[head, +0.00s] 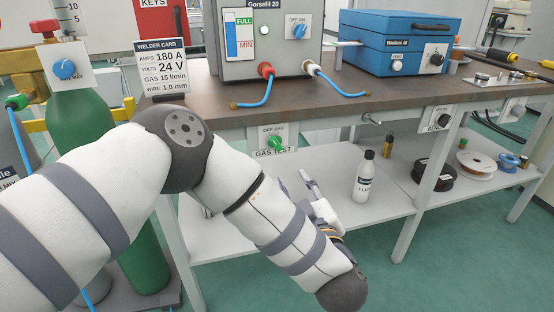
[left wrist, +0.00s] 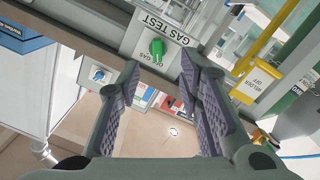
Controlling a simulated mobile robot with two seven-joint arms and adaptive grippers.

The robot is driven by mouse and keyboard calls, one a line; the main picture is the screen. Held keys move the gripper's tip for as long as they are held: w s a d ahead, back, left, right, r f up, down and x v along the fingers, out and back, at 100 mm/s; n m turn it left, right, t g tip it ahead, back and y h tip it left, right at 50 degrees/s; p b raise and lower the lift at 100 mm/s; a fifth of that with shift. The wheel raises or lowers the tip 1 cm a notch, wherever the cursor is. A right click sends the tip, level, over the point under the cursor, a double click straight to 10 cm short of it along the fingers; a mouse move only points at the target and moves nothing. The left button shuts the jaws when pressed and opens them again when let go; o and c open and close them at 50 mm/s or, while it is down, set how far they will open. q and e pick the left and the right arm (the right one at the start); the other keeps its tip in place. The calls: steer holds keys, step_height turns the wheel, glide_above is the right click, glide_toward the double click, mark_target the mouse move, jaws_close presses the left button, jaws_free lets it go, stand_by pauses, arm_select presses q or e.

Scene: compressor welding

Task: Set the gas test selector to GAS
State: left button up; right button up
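The gas test selector is a green knob (head: 275,142) on a white plate marked OFF, GAS and GAS TEST, on the front edge of the bench. It also shows in the left wrist view (left wrist: 157,47), upside down, beyond and between the fingertips. Which mark the knob points to is too small to tell. My left gripper (left wrist: 159,76) is open and empty, its two ribbed fingers spread apart and not touching the knob. In the head view the left gripper (head: 313,192) is below and right of the knob, partly hidden by its own wrist. My right gripper is not in view.
A white bottle (head: 364,176) and wire spools (head: 433,172) stand on the lower shelf. A grey gas unit (head: 262,40), a blue case (head: 398,42) and the welder card (head: 161,66) stand on the bench.

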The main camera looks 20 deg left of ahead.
mark_target(276, 144)
arm_select(q)
steer(key=shift+n+y, duration=0.5)
steer(key=x, duration=0.4)
steer(key=r+x, duration=0.1)
steer(key=x, duration=0.3)
steer(key=r+b+x, duration=0.1)
steer(key=x, duration=0.3)
steer(key=shift+w+a, duration=0.15)
steer(key=shift+a, duration=0.05)
steer(key=shift+c, duration=0.5)
jaws_close()
